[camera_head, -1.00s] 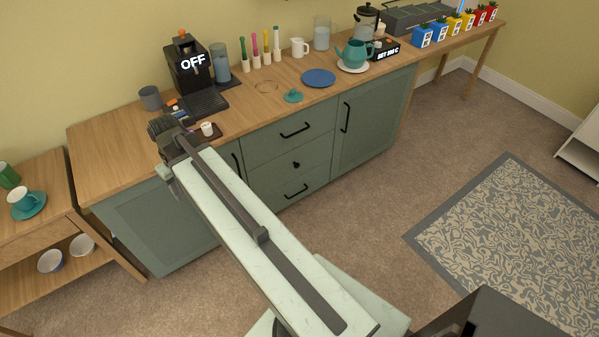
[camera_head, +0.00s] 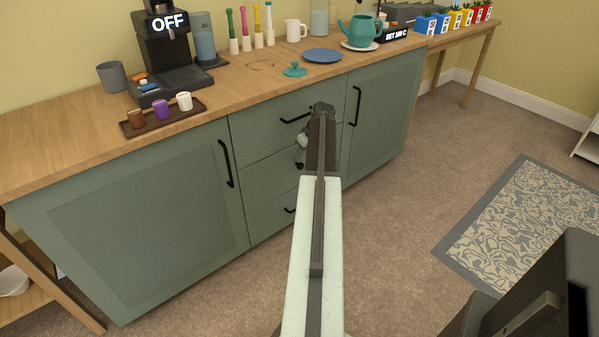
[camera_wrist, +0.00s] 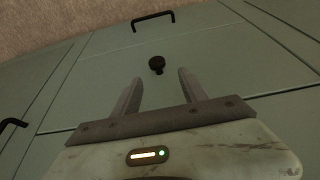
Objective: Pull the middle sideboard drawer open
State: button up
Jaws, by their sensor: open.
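The green sideboard (camera_head: 150,215) has a stack of three drawers between two doors. The middle drawer (camera_head: 265,178) is shut and has a round black knob (camera_head: 299,165), partly covered by my arm in the head view. In the wrist view the knob (camera_wrist: 156,64) stands just beyond my fingertips, roughly centred between them. My gripper (camera_wrist: 160,77) is open and empty, pointing at the middle drawer front (camera_wrist: 110,75). The fingers are not closed around the knob. In the head view my arm hides most of the gripper.
The top drawer has a black bar handle (camera_head: 296,116); the bottom drawer's handle (camera_wrist: 152,18) shows in the wrist view. A tray (camera_head: 140,128) of small cups lies near the worktop edge. The carpet (camera_head: 400,225) right of my arm is clear up to the rug (camera_head: 530,215).

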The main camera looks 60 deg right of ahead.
aim_at(300, 164)
jog(key=b+x, duration=0.7)
jog(key=shift+s+d+f, duration=0.2)
jog(key=shift+f, duration=0.25)
jog(key=shift+r, duration=0.15)
grip_shut()
jog(key=shift+a, duration=0.15)
dwell(0.6)
